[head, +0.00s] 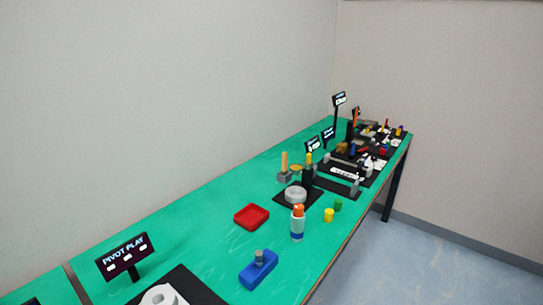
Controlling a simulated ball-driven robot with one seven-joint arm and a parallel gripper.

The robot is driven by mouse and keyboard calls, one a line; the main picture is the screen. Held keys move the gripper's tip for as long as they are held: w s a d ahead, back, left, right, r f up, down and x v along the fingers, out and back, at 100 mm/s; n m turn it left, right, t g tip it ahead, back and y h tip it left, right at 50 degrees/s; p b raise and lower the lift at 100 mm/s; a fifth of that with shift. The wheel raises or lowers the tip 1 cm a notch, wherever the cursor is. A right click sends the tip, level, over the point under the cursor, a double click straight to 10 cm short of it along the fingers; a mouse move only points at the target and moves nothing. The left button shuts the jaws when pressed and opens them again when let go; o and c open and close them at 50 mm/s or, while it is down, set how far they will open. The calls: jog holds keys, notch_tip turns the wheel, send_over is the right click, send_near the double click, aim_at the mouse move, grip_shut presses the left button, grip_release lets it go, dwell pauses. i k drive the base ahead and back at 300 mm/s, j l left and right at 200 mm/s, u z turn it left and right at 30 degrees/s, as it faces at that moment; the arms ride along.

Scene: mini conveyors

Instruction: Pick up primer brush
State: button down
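I cannot tell for sure which thing is the primer brush. An upright yellow-orange handle on a grey block (284,164) stands mid-table, left of a black plate, and looks somewhat like a brush or mallet. A white bottle with an orange top and blue band (297,224) stands nearer. A blue block with a grey knob (258,270) lies nearer still. Small tools at the far end are too small to make out. My gripper is not in view.
The long green table (200,230) runs away along the wall. A red tray (252,216), a white ring on a black plate (296,194), yellow (329,215) and green (338,204) cylinders and a "PIVOT PLAY" sign (122,255) stand on it. Open floor (420,260) lies to the right.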

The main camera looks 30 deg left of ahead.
aim_at(284, 172)
jog(key=i+l+u, duration=0.2)
jog(key=i+u, duration=0.15)
jog(key=i+l+u, duration=0.35)
jog(key=i, duration=0.15)
jog(key=i+l+u, duration=0.4)
jog(key=u, duration=3.35)
jog(key=l+z, duration=0.1)
jog(key=z, duration=3.25)
